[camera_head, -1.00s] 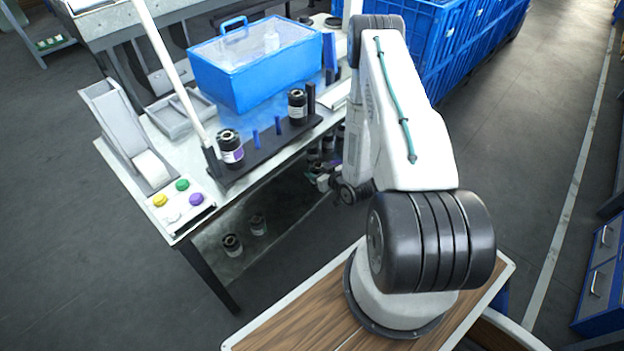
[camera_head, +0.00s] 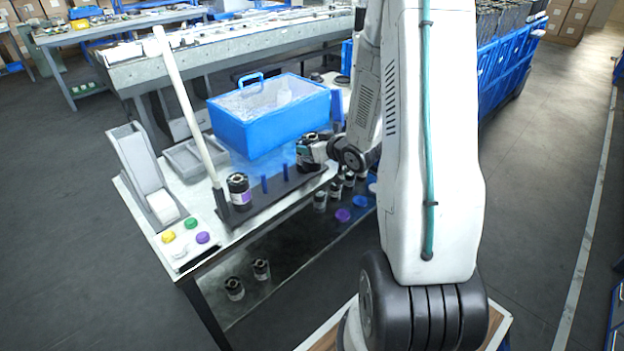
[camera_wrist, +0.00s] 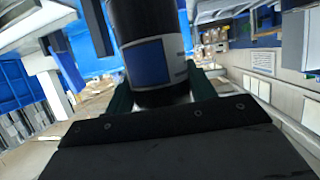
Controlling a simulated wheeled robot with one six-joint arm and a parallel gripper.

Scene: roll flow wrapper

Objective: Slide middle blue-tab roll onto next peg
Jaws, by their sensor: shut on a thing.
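My gripper (camera_head: 318,150) is shut on a dark roll (camera_head: 306,153) at the right part of the black peg base (camera_head: 256,206). In the wrist view this roll (camera_wrist: 148,30) is black with a white label and a blue patch, and the green-dark fingers are on both sides of it. I cannot tell how far the roll is raised, if at all. Two bare blue pegs (camera_head: 264,184) stand to its left on the base. Another dark roll with a purple mark (camera_head: 239,189) stands at the base's left end.
A blue box (camera_head: 262,132) stands just behind the base. A white pole (camera_head: 185,105) rises at its left end. A grey chute (camera_head: 140,165) and coloured buttons (camera_head: 191,223) are further left. Several rolls (camera_head: 320,200) sit on the shelf below.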

